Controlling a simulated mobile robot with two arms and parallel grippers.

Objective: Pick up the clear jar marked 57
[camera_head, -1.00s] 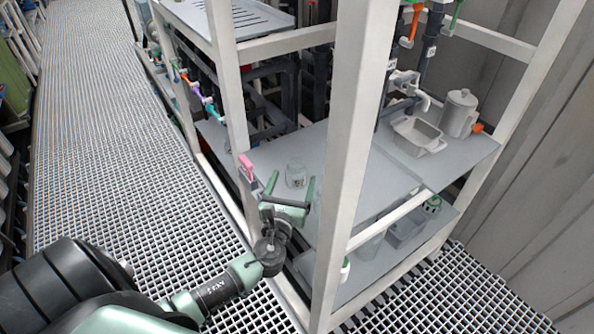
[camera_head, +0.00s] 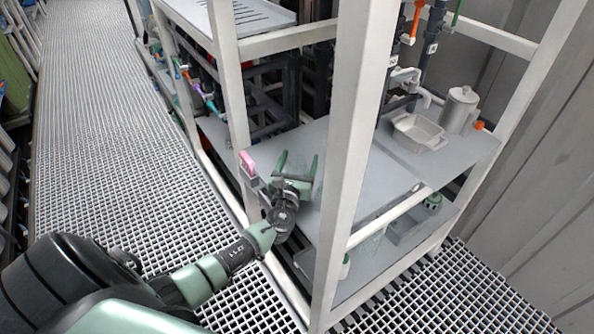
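The clear jar (camera_head: 298,162) stands on the grey lower shelf of the white frame, left of the near post. It is faint and see-through, and its marking cannot be read. My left gripper (camera_head: 298,164) reaches in from the left over the shelf edge. Its two green fingers are spread apart, one on each side of the jar, and its palm hides the jar's lower part. I see no clear contact between the fingers and the jar. My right gripper is not in view.
The near white post (camera_head: 345,170) stands close right of my gripper. A pink clip (camera_head: 247,163) is on the frame's left side. A grey tray (camera_head: 419,133) and a lidded jug (camera_head: 459,110) stand farther right. The shelf's middle is clear.

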